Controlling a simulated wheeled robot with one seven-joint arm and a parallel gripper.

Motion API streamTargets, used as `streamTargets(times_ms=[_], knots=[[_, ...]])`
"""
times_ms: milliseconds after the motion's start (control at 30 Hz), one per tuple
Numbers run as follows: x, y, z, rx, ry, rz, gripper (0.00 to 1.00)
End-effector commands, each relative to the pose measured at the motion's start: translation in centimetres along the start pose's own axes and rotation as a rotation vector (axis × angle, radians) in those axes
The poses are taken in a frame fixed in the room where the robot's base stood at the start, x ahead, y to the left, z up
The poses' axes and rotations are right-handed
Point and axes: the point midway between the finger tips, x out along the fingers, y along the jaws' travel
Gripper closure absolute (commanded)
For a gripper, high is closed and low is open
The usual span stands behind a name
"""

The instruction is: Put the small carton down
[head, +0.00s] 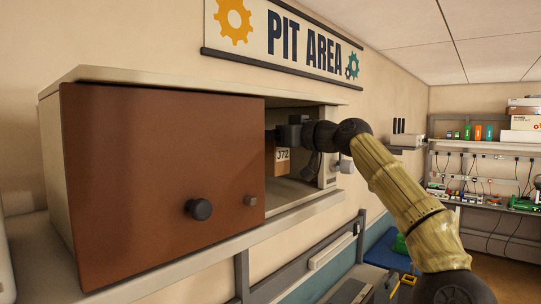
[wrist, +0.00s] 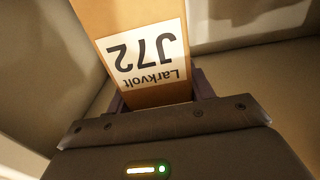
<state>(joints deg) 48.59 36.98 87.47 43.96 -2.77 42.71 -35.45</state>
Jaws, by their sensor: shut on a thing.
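The small carton (head: 282,158) is brown with a white label reading J72. In the head view it shows inside the open right part of a wall cabinet, partly hidden by the cabinet's brown door. In the wrist view the carton (wrist: 150,95) sits between the fingers, with its label, "Larkvolt J72", upside down. My gripper (head: 280,136) is shut on the carton, reaching into the cabinet from the right. In the wrist view my gripper (wrist: 155,98) shows at the carton's lower end. I cannot tell whether the carton touches the cabinet floor.
The brown cabinet door (head: 150,190) with a round dark knob (head: 199,209) covers the left part. The cabinet stands on a shelf (head: 230,240). A "PIT AREA" sign (head: 300,40) hangs above. A rack with tools and boxes (head: 485,165) stands at the far right.

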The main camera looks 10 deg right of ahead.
Motion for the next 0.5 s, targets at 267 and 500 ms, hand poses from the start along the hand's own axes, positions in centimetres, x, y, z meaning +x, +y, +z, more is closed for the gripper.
streamTargets(times_ms=[267,500], knots=[[0.03,-0.03,0.75,0.0,0.001,-0.001,0.75],[0.06,-0.08,1.03,0.0,0.0,-0.002,0.75]])
